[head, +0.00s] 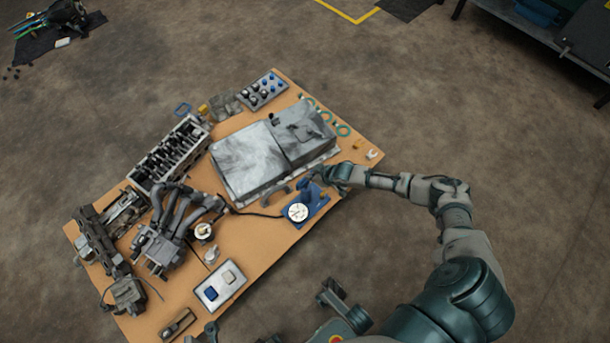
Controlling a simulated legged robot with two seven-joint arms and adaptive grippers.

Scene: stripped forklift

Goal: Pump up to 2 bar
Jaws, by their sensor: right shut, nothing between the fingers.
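A small blue pump (317,202) with a round white-faced gauge (298,212) stands on the brown board near its right edge. The gauge reading is too small to tell. A black hose (255,213) runs left from the pump toward the grey engine parts. My right gripper (322,177) reaches in from the right and is at the top of the pump. It is shut with nothing held between its fingers; whether it touches the pump I cannot tell.
A large grey metal box (248,161) lies just behind the pump. A cylinder head (170,154), a manifold (178,220) and a tray with blue and white pieces (220,286) fill the left and front.

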